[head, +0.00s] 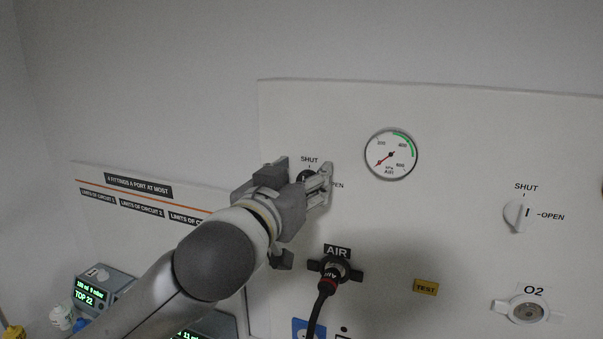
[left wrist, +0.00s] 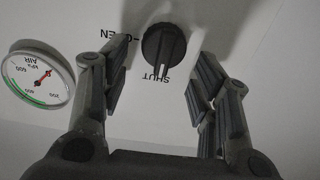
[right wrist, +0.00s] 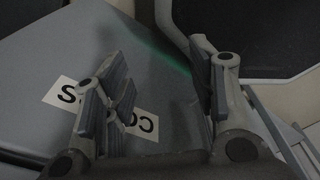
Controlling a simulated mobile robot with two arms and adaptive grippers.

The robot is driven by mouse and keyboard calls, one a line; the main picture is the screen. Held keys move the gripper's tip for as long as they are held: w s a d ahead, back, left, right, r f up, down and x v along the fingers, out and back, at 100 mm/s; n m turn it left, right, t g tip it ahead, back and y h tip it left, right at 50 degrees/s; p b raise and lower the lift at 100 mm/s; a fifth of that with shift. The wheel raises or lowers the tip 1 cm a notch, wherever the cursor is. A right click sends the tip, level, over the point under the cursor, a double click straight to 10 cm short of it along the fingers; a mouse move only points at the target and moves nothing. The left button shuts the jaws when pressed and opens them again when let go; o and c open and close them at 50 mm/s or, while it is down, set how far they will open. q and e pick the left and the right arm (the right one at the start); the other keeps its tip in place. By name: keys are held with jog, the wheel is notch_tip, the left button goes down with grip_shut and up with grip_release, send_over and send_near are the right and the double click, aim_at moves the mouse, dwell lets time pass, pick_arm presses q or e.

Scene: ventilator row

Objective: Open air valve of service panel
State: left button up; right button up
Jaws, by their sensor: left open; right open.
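The air valve is a round black knob (left wrist: 163,50) on the white service panel (head: 440,120). In the left wrist view its ridge points at the word SHUT. My left gripper (head: 310,187) is open at the panel, with its fingers on either side of the knob; I cannot tell whether they touch it. In the head view the gripper hides most of the knob. The AIR gauge (head: 391,155) beside it has its red needle at the low end; it also shows in the left wrist view (left wrist: 40,78). My right gripper (right wrist: 163,95) is open and empty.
A black hose plug (head: 335,268) sits in the AIR port below. A white O2 valve (head: 518,214) and an O2 port (head: 528,309) are at the right. Ventilator screens (head: 90,290) are at the lower left. A grey surface (right wrist: 50,60) lies below my right gripper.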

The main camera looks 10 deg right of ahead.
pick_arm(q)
jog(key=c, duration=1)
jog(key=m, duration=0.1)
jog(key=m+p, duration=0.1)
jog(key=m, duration=0.2)
jog(key=shift+s+d, duration=0.15)
jog(key=shift+d, duration=0.15)
jog(key=shift+s+d+f+m+p, duration=0.15)
jog(key=shift+f+m+p, duration=0.3)
jog(key=shift+m, duration=1.9)
jog(key=shift+s+d+f+m+p, duration=0.15)
jog(key=shift+m+p, duration=0.5)
jog(key=shift+m, duration=1.65)
jog(key=shift+s+d+f+m+p, duration=0.1)
jog(key=shift+d+f+m+p, duration=0.3)
jog(key=shift+m, duration=1.95)
jog(key=shift+w+a, duration=0.1)
jog(key=shift+a, duration=0.1)
